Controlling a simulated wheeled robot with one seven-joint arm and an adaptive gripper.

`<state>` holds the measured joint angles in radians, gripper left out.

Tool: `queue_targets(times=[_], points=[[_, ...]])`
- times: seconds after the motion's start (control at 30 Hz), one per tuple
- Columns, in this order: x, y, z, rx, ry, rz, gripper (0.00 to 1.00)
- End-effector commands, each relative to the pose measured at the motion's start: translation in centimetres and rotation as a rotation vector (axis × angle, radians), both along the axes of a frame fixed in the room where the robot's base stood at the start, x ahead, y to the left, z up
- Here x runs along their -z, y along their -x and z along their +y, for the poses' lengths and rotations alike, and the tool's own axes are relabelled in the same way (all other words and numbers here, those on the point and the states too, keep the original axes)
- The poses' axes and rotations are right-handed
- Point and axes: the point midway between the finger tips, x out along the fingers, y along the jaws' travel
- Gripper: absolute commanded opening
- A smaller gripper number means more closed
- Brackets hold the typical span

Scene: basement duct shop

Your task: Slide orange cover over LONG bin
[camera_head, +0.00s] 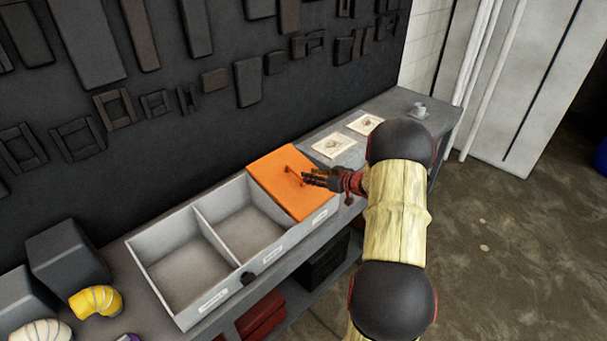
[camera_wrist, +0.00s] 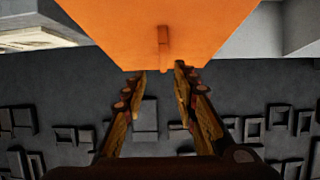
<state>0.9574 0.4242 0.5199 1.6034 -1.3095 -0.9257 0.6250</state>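The orange cover (camera_head: 288,178) lies over the right-hand compartment of a grey divided bin (camera_head: 262,262). The left and middle compartments are uncovered and look empty. Small labels sit on the bin's front, too small to read, so I cannot tell which compartment is LONG. The cover fills the upper middle of the wrist view (camera_wrist: 110,22), with a raised orange handle (camera_wrist: 163,40) on it. My gripper (camera_head: 308,177) is over the cover's right part. In the wrist view its fingers (camera_wrist: 163,70) are apart, with the handle's near end close to the gap between the tips; contact is unclear.
The bin stands on a grey bench (camera_head: 385,110). Two paper cards (camera_head: 334,146) and a small cup (camera_head: 419,110) lie to its right. Yellow (camera_head: 96,301) and white duct pieces and dark blocks stand at left. A dark wall with hanging shapes rises behind.

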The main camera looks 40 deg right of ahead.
Motion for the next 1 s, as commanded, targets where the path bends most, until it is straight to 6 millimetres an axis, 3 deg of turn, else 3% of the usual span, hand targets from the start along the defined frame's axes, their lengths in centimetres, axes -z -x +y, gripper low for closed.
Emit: queue_targets(times=[0.1, 0.3, 0.93, 1.0], points=[[-0.7, 1.7, -0.1, 0.002, 0.0, 0.0, 0.29], [-1.1, 2.8, -0.1, -0.001, 0.0, 0.0, 0.29], [-1.2, 2.9, -0.1, -0.005, 0.009, 0.0, 0.29], [-0.5, 3.1, -0.7, 0.004, 0.041, 0.028, 0.29]])
